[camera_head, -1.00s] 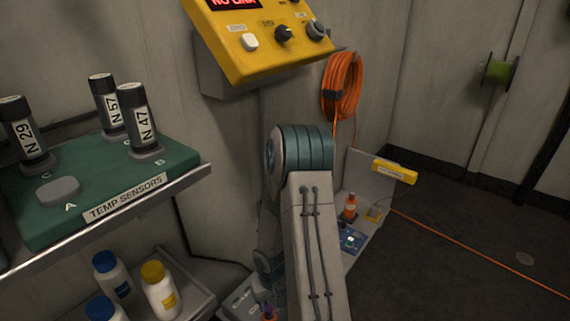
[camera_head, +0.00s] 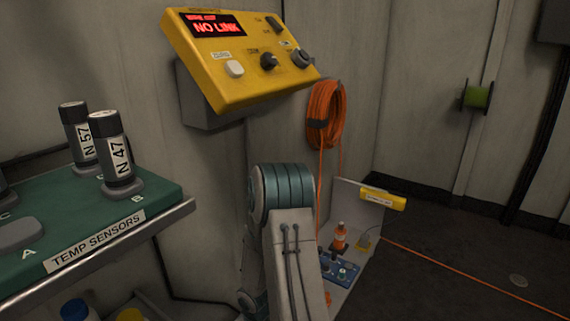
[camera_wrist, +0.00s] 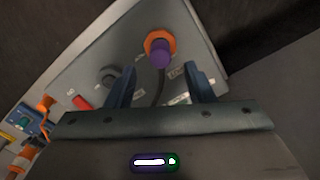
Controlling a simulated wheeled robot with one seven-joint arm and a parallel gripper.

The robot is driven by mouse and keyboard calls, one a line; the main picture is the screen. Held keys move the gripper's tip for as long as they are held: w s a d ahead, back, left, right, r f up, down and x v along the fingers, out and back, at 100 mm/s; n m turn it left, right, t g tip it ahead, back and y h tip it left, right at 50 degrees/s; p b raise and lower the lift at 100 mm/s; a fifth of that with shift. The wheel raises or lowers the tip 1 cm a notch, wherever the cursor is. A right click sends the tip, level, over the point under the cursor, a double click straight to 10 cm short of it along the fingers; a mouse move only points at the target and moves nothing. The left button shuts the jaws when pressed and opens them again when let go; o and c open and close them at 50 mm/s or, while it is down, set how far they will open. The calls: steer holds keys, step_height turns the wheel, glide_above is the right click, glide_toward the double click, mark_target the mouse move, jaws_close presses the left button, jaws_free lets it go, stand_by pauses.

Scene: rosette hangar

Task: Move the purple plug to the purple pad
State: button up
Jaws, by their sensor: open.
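The purple plug (camera_wrist: 161,54) shows in the wrist view with an orange collar at its far end, at a grey panel, with a dark cable near it. My gripper (camera_wrist: 162,76) is open, with one blue finger to the left of the plug and one to the right. The plug appears just beyond the fingertips, roughly centred between them; the exact depth is hard to tell. In the head view my arm hides the gripper, and the plug does not show. I cannot make out the purple pad in either view.
The grey panel (camera_wrist: 90,57) carries a dark knob (camera_wrist: 111,76) and a red part (camera_wrist: 82,102). In the head view, an orange bottle (camera_head: 340,237) and blue board (camera_head: 340,268) stand right of my arm. The sensor shelf (camera_head: 120,236) is at left, the yellow console (camera_head: 225,85) above.

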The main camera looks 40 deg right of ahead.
step_height(320, 180, down, 6)
steer(key=b, duration=0.4)
steer(key=shift+f+b, duration=0.25)
steer(key=shift+b, duration=0.1)
steer(key=shift+c, duration=0.3)
stand_by(0.5)
jaws_close()
steer(key=shift+r, duration=0.1)
steer(key=shift+r, duration=0.1)
steer(key=shift+r+p, duration=2.8)
steer(key=shift+r, duration=0.05)
